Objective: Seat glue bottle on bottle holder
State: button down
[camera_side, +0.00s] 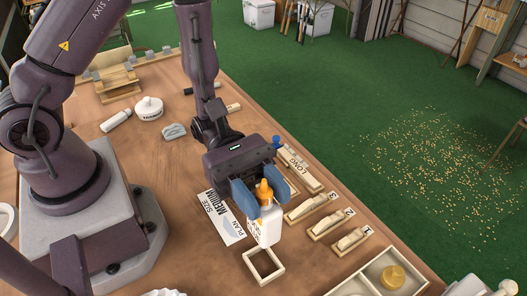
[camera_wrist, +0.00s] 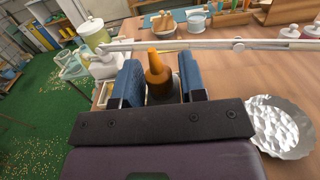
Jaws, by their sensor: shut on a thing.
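The glue bottle (camera_side: 265,227) is white with an orange cap and nozzle, and it stands roughly upright. My gripper (camera_side: 259,198) has its two blue fingers shut on the bottle around its upper part. The orange nozzle (camera_wrist: 156,70) shows between the fingers (camera_wrist: 157,84) in the wrist view. A square pale wooden frame, seemingly the bottle holder (camera_side: 250,264), lies on the table just in front of the bottle's base in the side view. I cannot tell how high the base is above the table. The bottle's lower part is hidden in the wrist view.
A "MEDIUM" plan card (camera_side: 222,216) lies left of the bottle. Several wooden blocks with labels (camera_side: 307,207) lie to the right. A wooden tray (camera_side: 362,277) with a yellow knob stands at the front right. A foil dish (camera_wrist: 282,126) is at the wrist view's right.

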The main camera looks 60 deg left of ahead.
jog(key=shift+f, duration=2.15)
jog(key=shift+a, duration=0.1)
jog(key=shift+f, duration=2.45)
jog(key=shift+f, duration=1.35)
grip_release()
jog(key=shift+a+r, duration=0.35)
jog(key=shift+a, duration=0.45)
jog(key=shift+a+r, duration=0.3)
jog(key=shift+a, duration=0.55)
jog(key=shift+a+r, duration=0.35)
jog(key=shift+a, duration=0.45)
